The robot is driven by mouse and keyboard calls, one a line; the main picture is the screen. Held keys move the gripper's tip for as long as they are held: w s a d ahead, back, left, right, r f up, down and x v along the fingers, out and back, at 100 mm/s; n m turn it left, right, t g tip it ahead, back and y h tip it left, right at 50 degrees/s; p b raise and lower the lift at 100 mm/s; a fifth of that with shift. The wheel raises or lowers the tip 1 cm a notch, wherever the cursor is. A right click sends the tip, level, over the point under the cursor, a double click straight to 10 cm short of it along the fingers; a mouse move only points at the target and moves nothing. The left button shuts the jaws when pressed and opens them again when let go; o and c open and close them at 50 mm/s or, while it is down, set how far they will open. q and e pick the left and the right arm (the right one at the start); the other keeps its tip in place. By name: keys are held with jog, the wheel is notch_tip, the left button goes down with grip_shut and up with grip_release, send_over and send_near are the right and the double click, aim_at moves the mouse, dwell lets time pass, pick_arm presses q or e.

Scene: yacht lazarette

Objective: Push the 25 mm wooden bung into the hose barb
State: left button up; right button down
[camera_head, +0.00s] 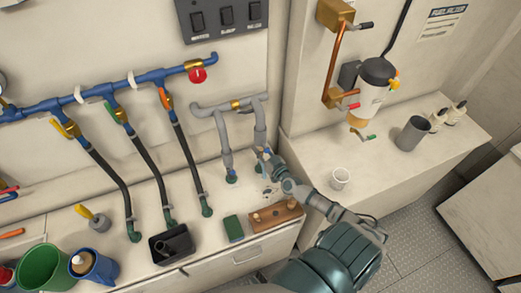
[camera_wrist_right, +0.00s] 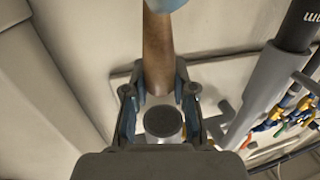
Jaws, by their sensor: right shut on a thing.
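My right gripper (camera_head: 267,160) comes in from the lower right and is at the lower end of the right leg of a grey pipe (camera_head: 260,122). It is shut on the wooden bung (camera_wrist_right: 158,55), a brown tapered piece between its fingers in the right wrist view, where the right gripper (camera_wrist_right: 160,88) shows close up. A pale blue round piece (camera_wrist_right: 166,4) touches or overlaps the bung's far end; I cannot tell if it is the hose barb. In the head view the gripper hides the bung, and I cannot make out the barb. My left gripper is not in view.
A wooden block (camera_head: 276,216) and a green sponge-like block (camera_head: 233,228) lie on the counter close to my right arm. Black hoses (camera_head: 147,160) run down from a blue pipe at left. A white cup (camera_head: 340,178) and grey cylinder (camera_head: 412,133) stand on the right-hand counter.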

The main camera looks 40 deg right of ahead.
jog(key=shift+p, duration=0.4)
dwell(0.4)
dwell(0.4)
jog(key=shift+s+f+b, duration=0.1)
jog(key=shift+f+b, duration=1.25)
jog(key=shift+f, duration=0.35)
